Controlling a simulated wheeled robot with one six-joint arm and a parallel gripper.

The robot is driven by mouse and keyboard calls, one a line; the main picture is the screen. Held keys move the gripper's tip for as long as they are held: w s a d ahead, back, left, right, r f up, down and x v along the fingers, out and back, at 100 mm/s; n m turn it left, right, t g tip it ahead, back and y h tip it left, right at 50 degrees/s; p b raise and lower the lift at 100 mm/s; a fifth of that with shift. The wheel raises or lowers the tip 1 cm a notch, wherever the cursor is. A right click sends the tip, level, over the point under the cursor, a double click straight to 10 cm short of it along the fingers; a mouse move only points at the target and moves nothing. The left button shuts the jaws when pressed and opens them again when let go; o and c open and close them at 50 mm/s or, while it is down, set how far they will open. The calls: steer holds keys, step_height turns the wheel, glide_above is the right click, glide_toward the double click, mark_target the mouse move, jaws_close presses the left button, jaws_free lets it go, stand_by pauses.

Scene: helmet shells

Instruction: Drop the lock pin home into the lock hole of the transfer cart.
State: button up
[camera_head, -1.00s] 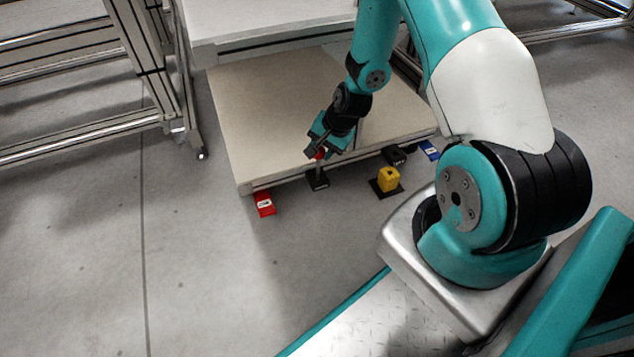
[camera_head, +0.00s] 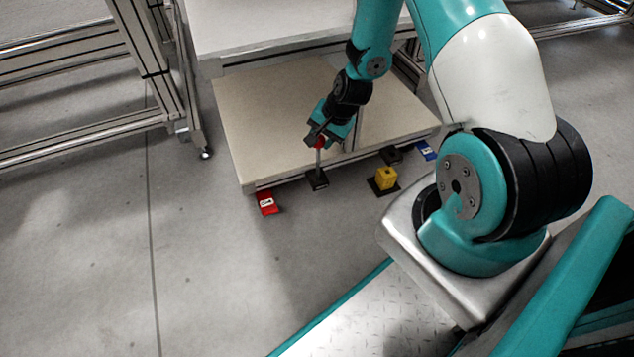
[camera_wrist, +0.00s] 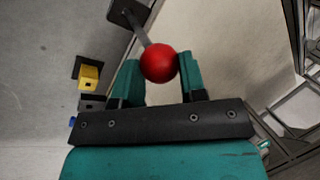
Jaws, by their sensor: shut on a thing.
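The lock pin has a red ball knob (camera_head: 320,143) and a thin grey shaft. My gripper (camera_head: 322,138) is shut on the red knob, above the front edge of the transfer cart's lower deck (camera_head: 270,110). In the wrist view the knob (camera_wrist: 158,63) sits between the two teal fingers, with the shaft running away to the upper left. The shaft leads down to a black block (camera_head: 317,180) at the cart's front edge. The shaft's lower end is not clear, so I cannot tell whether it is in the block or just above it. No hole can be made out there.
A yellow block (camera_head: 386,178) on a dark plate stands on the right, with a black block (camera_head: 391,156) behind it. A red tag (camera_head: 267,203) and a blue tag (camera_head: 426,150) flank the front edge. A metal frame (camera_head: 150,60) stands left. The front-left floor is clear.

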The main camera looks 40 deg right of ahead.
steer(key=shift+r+p, duration=1.4)
steer(key=shift+r, duration=0.35)
